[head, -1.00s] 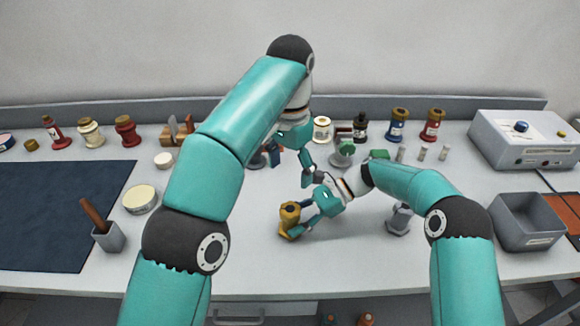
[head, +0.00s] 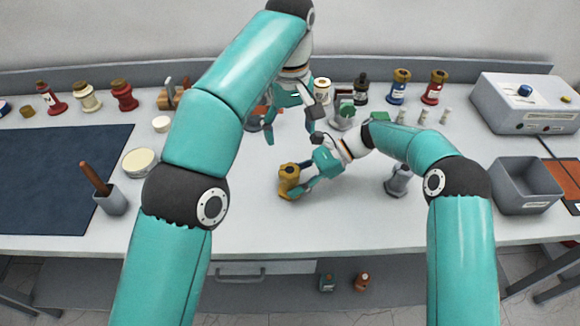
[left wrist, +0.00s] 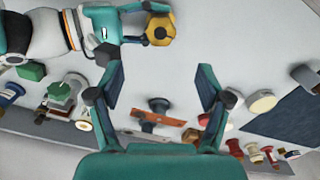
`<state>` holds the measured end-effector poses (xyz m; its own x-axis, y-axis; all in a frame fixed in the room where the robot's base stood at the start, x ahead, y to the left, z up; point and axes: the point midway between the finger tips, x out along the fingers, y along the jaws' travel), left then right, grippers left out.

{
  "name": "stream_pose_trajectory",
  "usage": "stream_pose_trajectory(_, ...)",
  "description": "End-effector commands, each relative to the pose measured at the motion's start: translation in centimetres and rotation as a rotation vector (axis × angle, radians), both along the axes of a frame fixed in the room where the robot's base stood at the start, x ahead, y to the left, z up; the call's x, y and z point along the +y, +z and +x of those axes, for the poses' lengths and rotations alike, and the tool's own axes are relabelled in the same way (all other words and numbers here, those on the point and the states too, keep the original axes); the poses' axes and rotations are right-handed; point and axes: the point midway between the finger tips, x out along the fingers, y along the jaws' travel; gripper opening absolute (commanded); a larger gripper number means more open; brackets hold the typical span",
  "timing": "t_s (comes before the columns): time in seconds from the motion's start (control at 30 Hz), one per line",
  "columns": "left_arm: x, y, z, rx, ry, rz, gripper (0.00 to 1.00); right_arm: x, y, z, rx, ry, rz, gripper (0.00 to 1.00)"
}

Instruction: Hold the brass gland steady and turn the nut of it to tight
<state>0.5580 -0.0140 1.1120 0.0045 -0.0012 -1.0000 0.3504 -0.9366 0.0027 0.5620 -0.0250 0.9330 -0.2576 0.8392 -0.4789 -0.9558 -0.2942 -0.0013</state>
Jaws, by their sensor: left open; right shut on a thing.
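The brass gland (head: 289,182) stands upright on the bench in the middle of the head view. Its brass nut (head: 289,171) forms the top. My right gripper (head: 304,180) is shut on the gland from the right side. The gland and its nut (left wrist: 160,29) also show at the top of the left wrist view. My left gripper (head: 288,125) is open and empty, behind the gland and above the back part of the bench. Its two spread fingers (left wrist: 162,92) show in the left wrist view with nothing between them.
A dark blue mat (head: 60,180) lies at the left, with a grey cup (head: 111,202) beside it. Several bottles and spools line the back. A grey bin (head: 525,187) and a control box (head: 525,103) stand at the right. The bench front is clear.

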Motion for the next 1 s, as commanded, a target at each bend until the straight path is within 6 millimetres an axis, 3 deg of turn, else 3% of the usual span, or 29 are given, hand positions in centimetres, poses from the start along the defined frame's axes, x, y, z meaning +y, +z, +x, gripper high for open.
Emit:
stream_pose_trajectory(0.2, 0.0, -0.1, 0.0, 0.001, 0.437, -0.002, 0.78, -0.1, -0.5, 0.0, 0.001, -0.002, -0.008, 0.23)
stream_pose_trajectory(0.4, 0.0, -0.2, -0.1, 0.002, 0.686, -0.003, 0.78, -0.1, -0.5, 0.0, 0.001, -0.002, -0.008, 0.23)
stream_pose_trajectory(0.73, 0.1, -1.1, -0.1, 0.005, 0.766, 0.001, 0.78, -0.1, -0.5, 0.0, 0.002, -0.001, -0.008, 0.23)
stream_pose_trajectory(1.0, 0.1, -4.5, -0.2, 0.007, 0.763, 0.003, 0.78, -0.1, -0.5, 0.0, 0.002, -0.001, -0.008, 0.23)
